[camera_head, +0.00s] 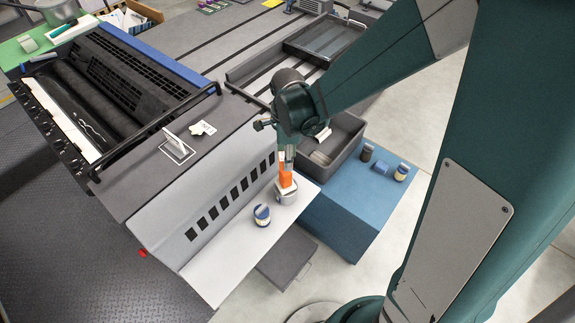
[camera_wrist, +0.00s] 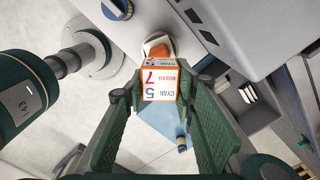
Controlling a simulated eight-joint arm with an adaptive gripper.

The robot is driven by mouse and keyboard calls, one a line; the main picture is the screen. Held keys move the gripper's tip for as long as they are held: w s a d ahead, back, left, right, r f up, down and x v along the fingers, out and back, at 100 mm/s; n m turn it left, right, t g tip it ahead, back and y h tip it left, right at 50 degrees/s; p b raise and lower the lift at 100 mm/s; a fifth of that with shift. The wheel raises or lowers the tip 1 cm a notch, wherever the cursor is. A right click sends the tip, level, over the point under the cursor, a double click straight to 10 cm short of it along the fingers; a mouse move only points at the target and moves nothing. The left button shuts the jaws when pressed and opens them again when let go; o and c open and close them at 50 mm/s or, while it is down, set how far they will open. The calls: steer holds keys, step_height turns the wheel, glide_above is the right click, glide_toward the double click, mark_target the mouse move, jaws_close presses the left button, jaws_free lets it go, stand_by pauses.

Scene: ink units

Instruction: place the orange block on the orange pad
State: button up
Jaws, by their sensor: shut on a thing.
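The orange block (camera_head: 286,178) is held upright in my gripper (camera_head: 286,166), above the white shelf of the grey machine. In the wrist view the block (camera_wrist: 160,82) shows a white label with "CYAN 5" and "MAGENTA 7" and orange edges, between the green fingers of my gripper (camera_wrist: 160,94). A pale round tin (camera_head: 286,195) stands just below or behind the block; I cannot tell whether they touch. In the wrist view an orange and white rounded thing (camera_wrist: 157,44) shows just beyond the block. I cannot make out an orange pad in either view.
A tin with a blue top (camera_head: 262,214) stands on the white shelf (camera_head: 222,272). A blue cabinet (camera_head: 345,215) to the right bears small jars and a blue block (camera_head: 380,167). A grey tray (camera_head: 346,136) lies behind it. The shelf's front left is clear.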

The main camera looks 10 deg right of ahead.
steer(key=shift+f, duration=2.1)
steer(key=shift+f, duration=0.1)
steer(key=o, duration=0.9)
steer(key=shift+r, duration=0.25)
steer(key=shift+r, duration=5.9)
steer(key=shift+d, duration=0.1)
